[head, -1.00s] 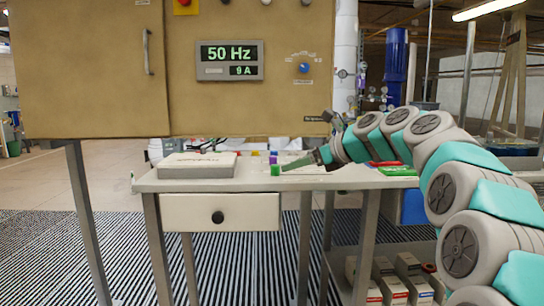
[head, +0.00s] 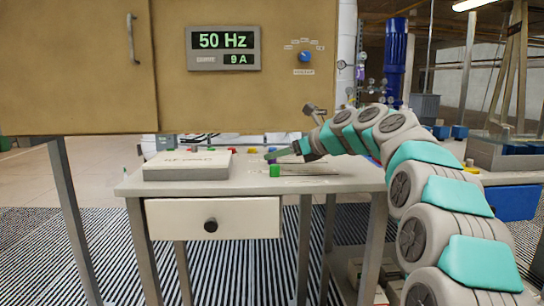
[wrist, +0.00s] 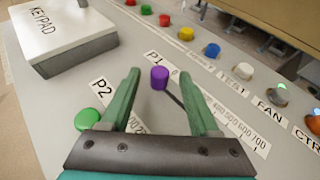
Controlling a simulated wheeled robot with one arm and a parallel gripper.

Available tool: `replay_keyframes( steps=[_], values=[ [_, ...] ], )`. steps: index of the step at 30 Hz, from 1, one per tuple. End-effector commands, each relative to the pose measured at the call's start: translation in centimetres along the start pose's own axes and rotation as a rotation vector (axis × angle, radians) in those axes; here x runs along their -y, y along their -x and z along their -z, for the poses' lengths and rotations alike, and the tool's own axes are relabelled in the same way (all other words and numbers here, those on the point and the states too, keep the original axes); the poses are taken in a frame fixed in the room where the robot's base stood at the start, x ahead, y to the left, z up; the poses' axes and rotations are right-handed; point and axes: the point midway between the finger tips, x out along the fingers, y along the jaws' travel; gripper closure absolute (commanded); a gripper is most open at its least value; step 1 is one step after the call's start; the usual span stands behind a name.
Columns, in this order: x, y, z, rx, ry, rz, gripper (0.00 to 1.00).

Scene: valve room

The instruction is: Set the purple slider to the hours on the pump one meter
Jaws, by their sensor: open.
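The purple slider (wrist: 159,77) is an upright purple knob at the "0" end of the P1 scale (wrist: 225,110) in the wrist view. The scale runs to the lower right up to 700. My gripper (wrist: 158,74) is open, with its green fingertips on either side of the purple knob; I cannot tell whether they touch it. In the head view my gripper (head: 272,155) is low over the desk, and the purple knob cannot be made out. The pump one hours meter is not seen in either view.
A green knob (wrist: 87,118) on the P2 scale stands near my left finger. The keypad box (wrist: 63,38) is at upper left. Several coloured buttons, including a blue one (wrist: 212,50), line the far side. A cabinet display (head: 223,48) reads 50 Hz and 9 A.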

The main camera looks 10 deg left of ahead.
Motion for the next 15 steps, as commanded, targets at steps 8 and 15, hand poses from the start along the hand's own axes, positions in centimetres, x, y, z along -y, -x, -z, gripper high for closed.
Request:
replay_keyframes(
  steps=[8,15],
  values=[
    [0.0,-3.2,0.1,-0.001,0.0,0.0,0.38],
    [0.0,-3.2,0.0,0.0,0.0,0.0,0.39]
  ],
)
